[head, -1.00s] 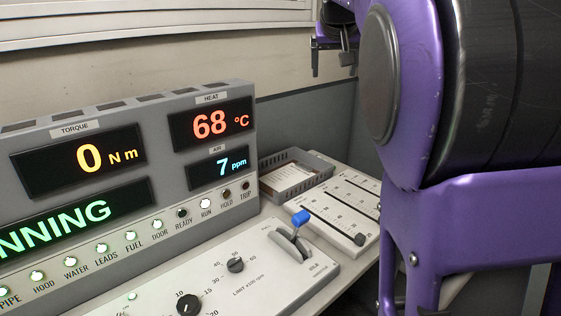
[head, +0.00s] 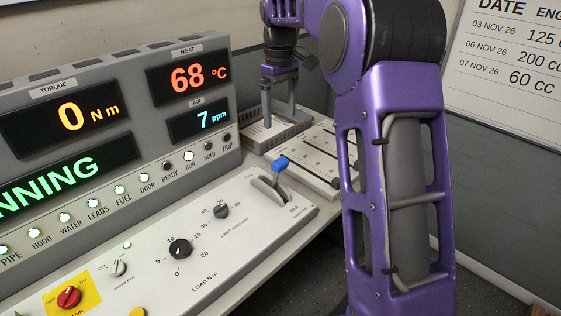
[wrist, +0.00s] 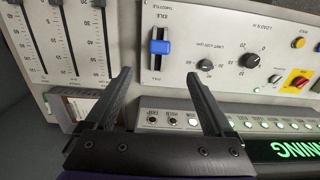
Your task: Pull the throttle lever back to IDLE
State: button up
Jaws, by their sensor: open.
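The throttle lever has a blue knob (head: 281,163) on a metal stem, rising from a slotted plate (head: 270,190) at the right end of the white console. In the wrist view the knob (wrist: 161,47) sits near the middle of its slot, with the IDLE lettering above it in that picture. My gripper (head: 279,119) is open and empty, pointing down behind and above the lever, near the grey tray. In the wrist view my gripper (wrist: 158,75) has its two fingers apart, with the knob just past the gap between the tips. No contact shows.
A display housing (head: 140,55) stands along the back left. A grey tray (head: 285,137) and a slider panel (head: 318,153) lie close to my gripper. A load dial (head: 180,248) and a red switch (head: 69,297) are on the console. The space above the lever is clear.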

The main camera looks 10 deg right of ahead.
aim_at(280, 160)
notch_tip(280, 160, down, 15)
jog(key=shift+r+b, duration=0.1)
jog(key=shift+b, duration=0.65)
grip_shut()
